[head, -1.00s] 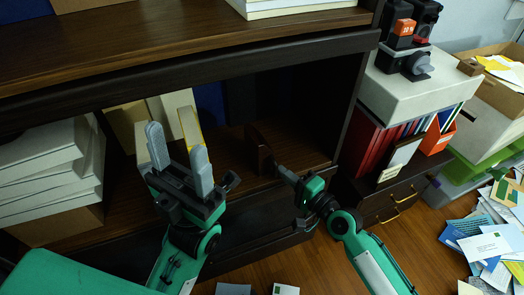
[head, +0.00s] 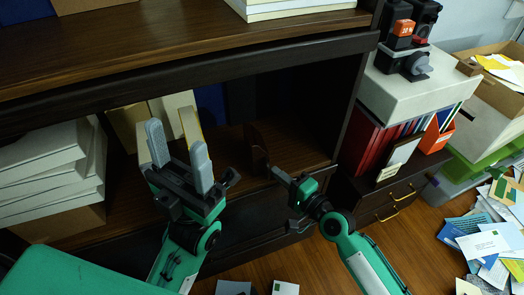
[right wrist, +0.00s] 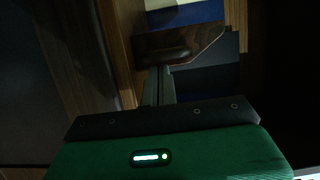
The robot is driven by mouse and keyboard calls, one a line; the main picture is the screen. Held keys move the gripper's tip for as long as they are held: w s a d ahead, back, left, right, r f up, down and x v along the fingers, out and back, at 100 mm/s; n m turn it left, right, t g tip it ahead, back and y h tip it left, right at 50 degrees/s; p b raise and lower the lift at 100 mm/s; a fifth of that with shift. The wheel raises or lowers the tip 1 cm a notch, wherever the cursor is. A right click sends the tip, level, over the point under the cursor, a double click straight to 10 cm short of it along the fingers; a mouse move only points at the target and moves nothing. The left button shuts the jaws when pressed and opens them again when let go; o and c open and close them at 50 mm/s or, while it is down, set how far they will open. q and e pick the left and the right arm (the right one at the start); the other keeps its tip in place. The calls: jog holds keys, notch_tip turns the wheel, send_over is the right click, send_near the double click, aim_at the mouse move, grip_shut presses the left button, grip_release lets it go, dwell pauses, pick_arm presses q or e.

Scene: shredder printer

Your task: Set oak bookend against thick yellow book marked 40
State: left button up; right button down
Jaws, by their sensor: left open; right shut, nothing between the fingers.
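The oak bookend (head: 256,148), dark brown wood, stands on the cabinet's lower shelf; it also shows in the right wrist view (right wrist: 205,40). My right gripper (head: 274,171) is shut and empty, its fingertips at the bookend's right side; in the right wrist view the fingers (right wrist: 158,85) reach its edge and seem to touch it. A pale book with a yellow edge (head: 187,118) stands left of the bookend, partly hidden behind my left gripper (head: 178,150), which is open and empty. No number 40 is readable.
A stack of white binders or paper (head: 45,165) fills the shelf's left end. Dark blue books (head: 211,106) stand further back. The shelf's dark right side panel (head: 345,110) bounds my right arm. Bare shelf (head: 228,140) lies between the pale book and bookend.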

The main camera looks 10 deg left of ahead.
jog(key=shift+w+d, duration=0.15)
jog(key=shift+d, duration=0.1)
jog(key=shift+w+a, duration=0.1)
jog(key=shift+w, duration=0.1)
jog(key=shift+w+a, duration=0.25)
jog(key=shift+w, duration=0.1)
jog(key=shift+w+a, duration=0.25)
jog(key=shift+w, duration=0.05)
jog(key=shift+s+a, duration=0.1)
jog(key=shift+a, duration=0.05)
dwell(0.3)
jog(key=shift+w+d+b, duration=0.25)
jog(key=shift+d+b, duration=0.1)
jog(key=shift+d, duration=0.05)
jog(key=shift+w+a, duration=0.1)
jog(key=shift+w, duration=0.05)
